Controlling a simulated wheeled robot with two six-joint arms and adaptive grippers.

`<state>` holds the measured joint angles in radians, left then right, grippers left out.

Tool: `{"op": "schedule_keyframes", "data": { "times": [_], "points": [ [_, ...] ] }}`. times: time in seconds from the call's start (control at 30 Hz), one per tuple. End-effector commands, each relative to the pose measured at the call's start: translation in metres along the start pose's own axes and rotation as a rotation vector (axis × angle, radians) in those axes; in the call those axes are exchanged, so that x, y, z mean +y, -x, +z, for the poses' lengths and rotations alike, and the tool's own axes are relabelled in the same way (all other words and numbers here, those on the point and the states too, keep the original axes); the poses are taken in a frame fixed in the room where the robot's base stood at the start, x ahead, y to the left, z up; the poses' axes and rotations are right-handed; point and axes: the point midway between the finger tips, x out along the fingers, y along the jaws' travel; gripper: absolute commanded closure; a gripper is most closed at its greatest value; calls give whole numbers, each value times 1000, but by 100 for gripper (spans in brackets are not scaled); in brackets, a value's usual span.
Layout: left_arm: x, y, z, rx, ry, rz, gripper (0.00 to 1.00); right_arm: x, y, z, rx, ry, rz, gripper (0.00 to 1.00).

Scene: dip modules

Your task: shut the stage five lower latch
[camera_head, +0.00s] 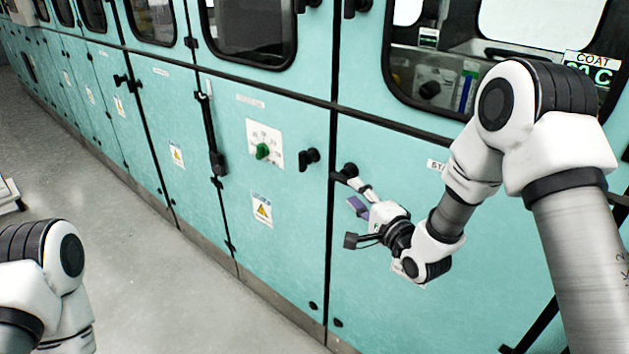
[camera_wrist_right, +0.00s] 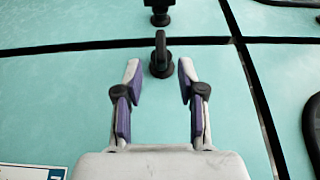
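The lower latch (camera_head: 346,173) is a black turn handle on a teal cabinet door, beside the upright seam. A partly covered label starting "STA" (camera_head: 435,166) is on this door. In the right wrist view the latch (camera_wrist_right: 161,58) has a round base, and its handle reaches across the dark seam. My right gripper (camera_head: 354,208) is open and empty at the door. In the right wrist view its fingertips (camera_wrist_right: 159,68) stand on either side of the latch base, apart from it. My left gripper is out of view.
Another black latch (camera_head: 308,158) is on the neighbouring door, left of the seam. Windowed doors (camera_head: 250,62) run above. The grey floor (camera_head: 150,270) at lower left is clear.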

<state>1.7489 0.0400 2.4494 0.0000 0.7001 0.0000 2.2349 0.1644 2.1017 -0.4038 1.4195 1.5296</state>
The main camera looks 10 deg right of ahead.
Motion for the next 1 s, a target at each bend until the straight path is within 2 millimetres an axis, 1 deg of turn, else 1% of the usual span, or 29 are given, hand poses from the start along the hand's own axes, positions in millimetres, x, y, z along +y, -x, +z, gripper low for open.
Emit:
{"op": "schedule_keyframes", "data": {
  "times": [0.13,0.3,0.4,0.53,0.73,0.77,0.8,0.83,0.87,1.0],
  "points": [
    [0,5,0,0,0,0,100,-3,-18,1,-2,5,-1,60],
    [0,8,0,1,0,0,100,-2,-52,1,-1,4,1,60],
    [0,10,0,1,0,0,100,-1,-67,1,-1,4,3,60],
    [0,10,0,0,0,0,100,0,-76,0,1,2,3,60],
    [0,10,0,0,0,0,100,0,-76,0,1,2,4,60],
    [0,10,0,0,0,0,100,0,-76,0,1,2,4,71],
    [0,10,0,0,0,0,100,0,-76,0,1,2,4,85],
    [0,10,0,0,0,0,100,0,-76,0,1,2,4,96],
    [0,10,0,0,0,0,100,0,-76,0,1,2,5,100],
    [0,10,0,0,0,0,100,0,-76,0,2,2,5,100]
  ]
}}
